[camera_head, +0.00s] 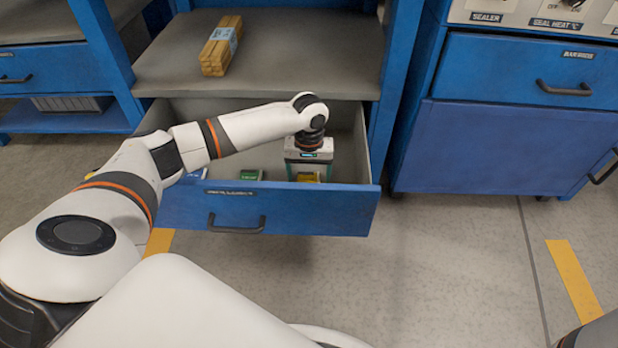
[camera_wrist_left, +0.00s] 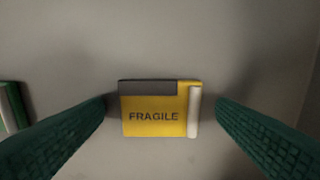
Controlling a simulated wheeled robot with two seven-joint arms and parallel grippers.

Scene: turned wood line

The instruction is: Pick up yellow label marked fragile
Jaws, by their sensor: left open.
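The yellow label marked FRAGILE (camera_wrist_left: 152,128) lies flat on the drawer floor in the left wrist view, with a grey patch along its top and a pale strip at its right. In the head view a bit of its yellow (camera_head: 308,177) shows under my left gripper (camera_head: 306,176), above the drawer's front wall. In the left wrist view my left gripper's (camera_wrist_left: 160,118) two green ribbed fingers are open, one on each side of the label, with gaps between. The fingertips are hidden in the head view. My right gripper is not in view.
The open blue drawer (camera_head: 262,211) also holds a green item (camera_head: 251,175) left of the gripper and a blue one (camera_head: 197,174) at its left end. Wooden sticks in a bundle (camera_head: 221,46) lie on the shelf above. The drawer's right part looks clear.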

